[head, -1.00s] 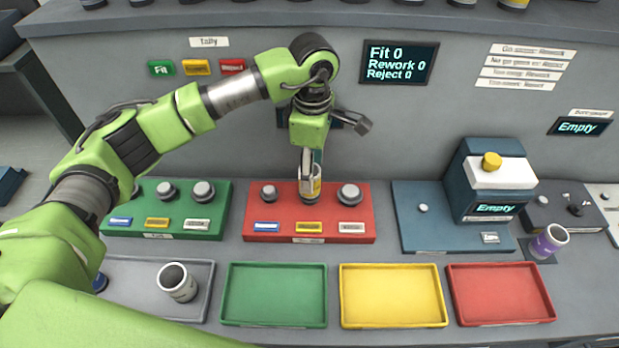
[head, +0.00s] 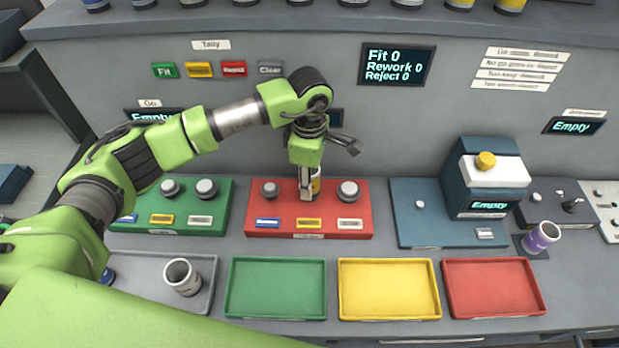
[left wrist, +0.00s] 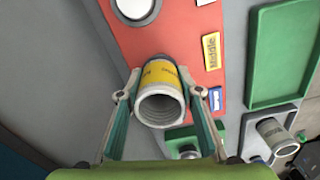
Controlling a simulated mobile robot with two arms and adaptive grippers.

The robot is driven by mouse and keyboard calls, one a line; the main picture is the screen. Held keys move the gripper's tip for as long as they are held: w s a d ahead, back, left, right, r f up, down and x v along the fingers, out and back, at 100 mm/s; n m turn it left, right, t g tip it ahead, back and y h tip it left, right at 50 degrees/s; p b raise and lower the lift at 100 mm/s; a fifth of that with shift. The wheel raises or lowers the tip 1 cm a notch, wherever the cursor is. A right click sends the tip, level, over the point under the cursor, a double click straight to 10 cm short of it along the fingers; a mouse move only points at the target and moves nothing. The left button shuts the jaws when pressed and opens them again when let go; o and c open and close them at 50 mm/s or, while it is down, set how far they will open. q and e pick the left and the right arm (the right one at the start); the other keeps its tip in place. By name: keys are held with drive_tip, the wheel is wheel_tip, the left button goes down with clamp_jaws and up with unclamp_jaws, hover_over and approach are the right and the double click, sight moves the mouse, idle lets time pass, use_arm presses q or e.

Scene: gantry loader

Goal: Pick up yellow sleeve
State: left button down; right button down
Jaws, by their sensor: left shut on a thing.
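The yellow sleeve (head: 316,184) is a short hollow tube with a yellow band and a pale ribbed rim. It is at the middle position of the red block (head: 260,219); whether it is seated on a post there is hidden. My left gripper (head: 307,193) points down at it from above. In the left wrist view the sleeve (left wrist: 162,76) lies between the two fingers of my left gripper (left wrist: 160,97), which is shut on it. Its open mouth faces the camera. My right gripper is not in view.
Posts stand left (head: 270,189) and right (head: 348,190) of the sleeve. A green block (head: 190,216) is to the left. Green (head: 277,290), yellow (head: 390,290) and red (head: 494,288) trays lie in front. A grey tray holds a pale sleeve (head: 181,276). A blue machine (head: 485,190) stands right.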

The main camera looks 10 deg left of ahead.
use_arm(q)
drive_tip(key=shift+r, duration=0.1)
drive_tip(key=shift+w+r, duration=0.1)
drive_tip(key=shift+r, duration=0.35)
drive_tip(key=s+d+r+b, duration=0.3)
drive_tip(key=s+r, duration=0.3)
drive_tip(key=s+d+r+b, duration=0.3)
drive_tip(key=s+r, duration=0.3)
drive_tip(key=shift+s+d, duration=0.25)
drive_tip(key=shift+s, duration=0.05)
drive_tip(key=shift+r, duration=0.1)
wheel_tip(320, 180, up, 4)
drive_tip(key=shift+r+p, duration=0.15)
drive_tip(key=shift+p, duration=0.75)
